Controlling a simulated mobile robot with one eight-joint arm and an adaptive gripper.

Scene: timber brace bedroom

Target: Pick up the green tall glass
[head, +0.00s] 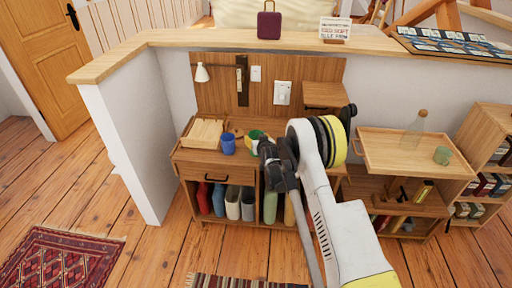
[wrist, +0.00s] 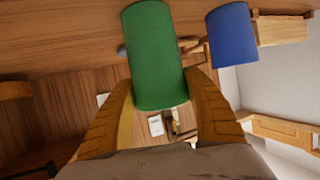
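The green tall glass (wrist: 158,55) is large in the middle of the wrist view, between the two fingers of my gripper (wrist: 160,85). The fingers overlap its near end, one on each side, with little or no visible gap. I cannot tell whether they press on it. In the head view the green glass (head: 254,134) shows small above the wooden desk, partly hidden by my gripper (head: 261,144). Whether it rests on the desk or is raised is not clear.
A blue cup (head: 228,144) stands close to the left of the glass in the head view. A wooden box (head: 204,132) is farther left on the desk (head: 215,170). A shelf at right holds a bottle (head: 414,132) and a small green cup (head: 442,155).

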